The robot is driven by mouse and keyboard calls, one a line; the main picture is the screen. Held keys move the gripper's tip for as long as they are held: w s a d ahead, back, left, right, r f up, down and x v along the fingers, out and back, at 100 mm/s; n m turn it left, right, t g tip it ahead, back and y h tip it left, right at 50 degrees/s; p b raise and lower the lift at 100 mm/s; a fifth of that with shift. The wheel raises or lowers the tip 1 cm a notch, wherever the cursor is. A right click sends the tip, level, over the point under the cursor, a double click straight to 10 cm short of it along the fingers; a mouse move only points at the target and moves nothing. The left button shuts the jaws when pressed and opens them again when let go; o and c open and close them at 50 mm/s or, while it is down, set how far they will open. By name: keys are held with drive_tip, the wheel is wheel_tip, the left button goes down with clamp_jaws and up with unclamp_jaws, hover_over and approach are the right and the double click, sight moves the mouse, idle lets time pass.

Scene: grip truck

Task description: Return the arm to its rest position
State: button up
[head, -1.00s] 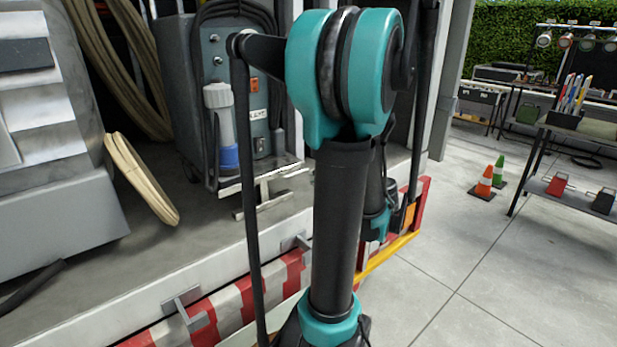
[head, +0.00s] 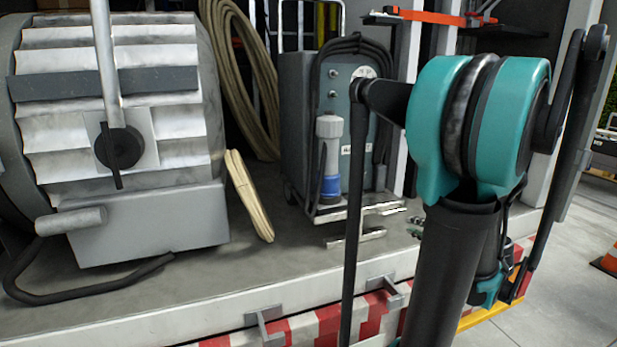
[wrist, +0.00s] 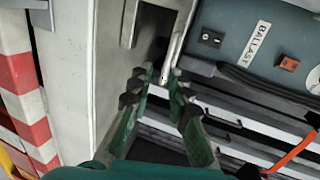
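My arm stands at the right of the head view, with a large teal joint at its top and black links below. In the wrist view my gripper (wrist: 162,72) points away from the camera. Its two green and dark fingers lean toward each other, with a narrow gap between the tips. The gripper cannot be made out clearly in the head view.
The truck bed (head: 290,255) holds a large grey lamp (head: 120,100), the ballast box (head: 292,110), and a coiled tan cable (head: 245,80). Its red-and-white striped edge (head: 328,325) runs close by my arm. Open paving (head: 560,315) and an orange cone (head: 610,258) lie at the right.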

drive_tip(key=s+a+f+n+g, duration=0.25)
drive_tip(key=a+f, duration=0.25)
drive_tip(key=a, duration=0.3)
drive_tip(key=s+a+f+n+g, duration=0.2)
drive_tip(key=a+f+n+g, duration=0.25)
drive_tip(key=a, duration=0.25)
drive_tip(key=s+a+f+n+g+h, duration=0.3)
drive_tip(key=s+f+n+h, duration=0.1)
drive_tip(key=s+f+n, duration=0.3)
drive_tip(key=shift+s+a, duration=0.35)
drive_tip(key=shift+s, duration=0.7)
drive_tip(key=shift+w+a, duration=0.1)
